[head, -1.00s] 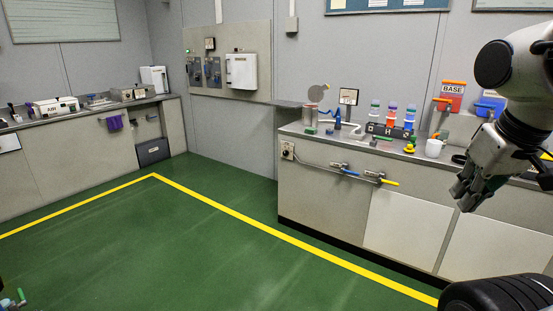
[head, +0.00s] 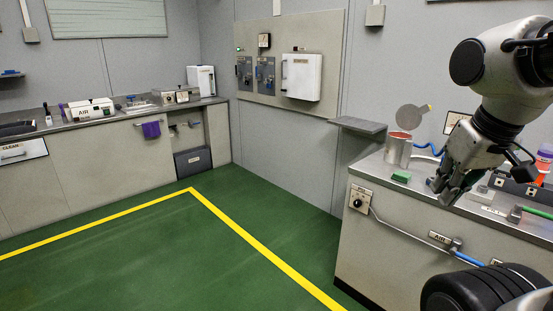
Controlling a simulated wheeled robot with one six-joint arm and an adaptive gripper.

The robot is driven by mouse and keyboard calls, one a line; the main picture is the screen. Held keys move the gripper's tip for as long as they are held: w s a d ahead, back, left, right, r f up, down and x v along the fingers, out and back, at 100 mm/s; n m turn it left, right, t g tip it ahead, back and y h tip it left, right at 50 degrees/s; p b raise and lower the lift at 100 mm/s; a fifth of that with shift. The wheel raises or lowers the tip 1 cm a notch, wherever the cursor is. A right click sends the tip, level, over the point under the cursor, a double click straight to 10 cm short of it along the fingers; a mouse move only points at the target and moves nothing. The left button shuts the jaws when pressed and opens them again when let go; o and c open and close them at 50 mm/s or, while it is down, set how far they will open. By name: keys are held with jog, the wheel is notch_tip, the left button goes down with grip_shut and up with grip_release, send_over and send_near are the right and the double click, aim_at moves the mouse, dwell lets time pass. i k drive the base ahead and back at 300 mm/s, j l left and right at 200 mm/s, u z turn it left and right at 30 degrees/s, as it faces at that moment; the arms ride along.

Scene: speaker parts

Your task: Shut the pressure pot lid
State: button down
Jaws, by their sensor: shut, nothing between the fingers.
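The pressure pot (head: 397,151) is a silver cylinder near the left end of the right-hand bench. Its round grey lid (head: 408,117) stands raised and tilted above the pot, apart from the rim, with a small tab (head: 427,108) at its upper right. The reddish inside of the pot shows at its open top. My gripper (head: 441,189) is shut and empty. In the picture it lies to the right of the pot and a little lower, over the bench front edge; its exact distance from the pot is unclear.
A green block (head: 401,176) lies in front of the pot. A blue hose (head: 428,148) runs behind it. A grey shelf (head: 358,125) juts from the wall to the left. An air valve (head: 455,243) with a pipe is on the bench front. The green floor (head: 265,200) is clear.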

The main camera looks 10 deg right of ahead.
aim_at(409, 116)
jog(key=i+u, duration=0.25)
jog(key=i, duration=0.3)
jog(key=i+u, duration=0.25)
jog(key=i, duration=0.3)
jog(key=i+z, duration=0.25)
jog(key=i, duration=0.15)
jog(key=i+j+z, duration=0.1)
jog(key=i+z, duration=0.9)
jog(key=z, duration=0.2)
jog(key=i+j+z, duration=0.25)
jog(key=z, duration=0.2)
